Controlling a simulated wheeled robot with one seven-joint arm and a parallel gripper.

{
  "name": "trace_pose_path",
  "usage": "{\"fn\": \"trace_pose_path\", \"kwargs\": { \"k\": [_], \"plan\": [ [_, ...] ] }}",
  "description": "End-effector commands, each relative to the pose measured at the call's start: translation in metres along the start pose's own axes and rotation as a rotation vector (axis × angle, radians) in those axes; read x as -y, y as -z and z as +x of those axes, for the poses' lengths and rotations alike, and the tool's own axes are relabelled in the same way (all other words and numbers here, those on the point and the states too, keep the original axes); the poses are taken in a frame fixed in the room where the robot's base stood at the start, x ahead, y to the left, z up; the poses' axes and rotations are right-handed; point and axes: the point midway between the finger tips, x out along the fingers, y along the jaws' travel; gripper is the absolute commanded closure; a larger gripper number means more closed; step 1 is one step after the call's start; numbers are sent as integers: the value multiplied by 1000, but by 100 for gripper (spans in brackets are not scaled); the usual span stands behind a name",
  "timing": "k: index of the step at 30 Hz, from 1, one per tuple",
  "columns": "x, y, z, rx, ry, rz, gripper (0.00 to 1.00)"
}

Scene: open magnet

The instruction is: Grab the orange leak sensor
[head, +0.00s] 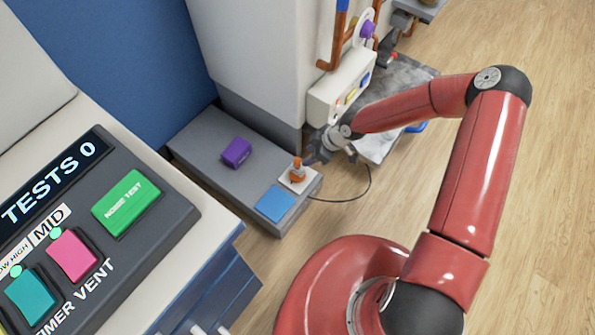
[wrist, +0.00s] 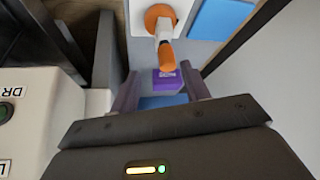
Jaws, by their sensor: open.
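The orange leak sensor (head: 298,168) stands on a small white plate (head: 290,185) at the right end of a low grey platform. In the wrist view the orange sensor (wrist: 162,20) shows at the top centre, upright part toward me, beyond the fingertips. My gripper (head: 315,159) is just right of the sensor in the head view, close to it. In the wrist view my gripper (wrist: 160,72) has its two fingers apart with nothing held between them. Whether a finger touches the sensor cannot be told.
A purple block (head: 236,152) lies on the grey platform (head: 205,145), left of the sensor. A blue pad (head: 274,203) lies beside the white plate. A white box with coloured buttons (head: 342,88) is above my gripper. A dark cable (head: 350,197) loops on the floor.

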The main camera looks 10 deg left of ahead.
Motion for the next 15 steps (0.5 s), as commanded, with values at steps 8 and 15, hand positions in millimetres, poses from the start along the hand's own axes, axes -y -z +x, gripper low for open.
{"fn": "trace_pose_path", "kwargs": {
  "k": [8, 15],
  "plan": [
    [3, 6, 31, -31, 6, -10, 54],
    [10, 8, 62, -28, 9, -12, 54]
  ]
}}
